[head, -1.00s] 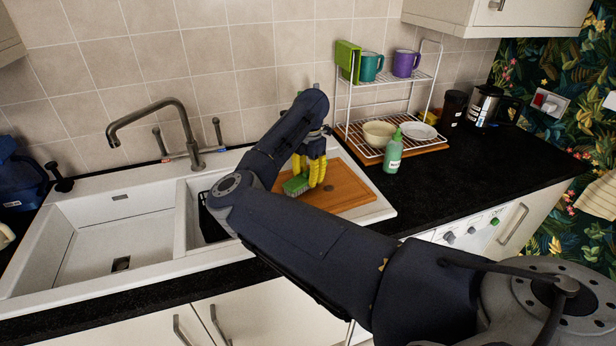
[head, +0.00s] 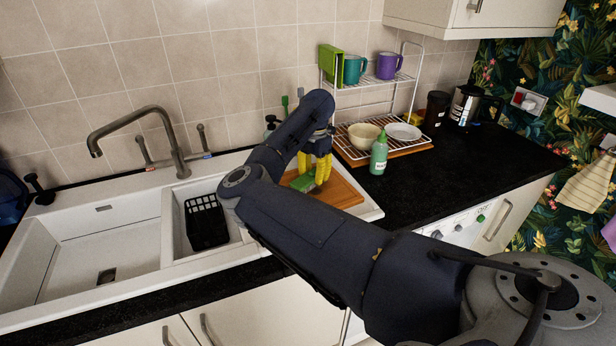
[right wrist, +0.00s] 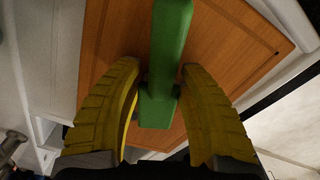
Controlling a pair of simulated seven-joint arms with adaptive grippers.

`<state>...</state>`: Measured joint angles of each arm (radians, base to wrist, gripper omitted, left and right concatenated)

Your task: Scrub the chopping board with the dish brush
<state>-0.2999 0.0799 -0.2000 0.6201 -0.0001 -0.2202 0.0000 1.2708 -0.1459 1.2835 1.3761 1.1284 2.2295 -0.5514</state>
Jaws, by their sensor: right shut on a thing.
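The wooden chopping board (head: 342,194) lies on the white drainer right of the sinks; my right arm hides part of it. It also shows in the right wrist view (right wrist: 225,45). My right gripper (head: 315,172) has yellow fingers pointing down over the board. It is shut on the green dish brush (head: 303,183), whose green body runs between the fingers in the right wrist view (right wrist: 168,50). The brush is low over the board's left part; I cannot tell whether its bristles touch the wood. My left gripper is not in view.
A green bottle (head: 379,155) stands right of the board, before a wire rack (head: 352,97) with mugs and dishes. A black basket (head: 206,226) sits in the small sink, left of my arm. The tap (head: 178,150) rises behind the sinks.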

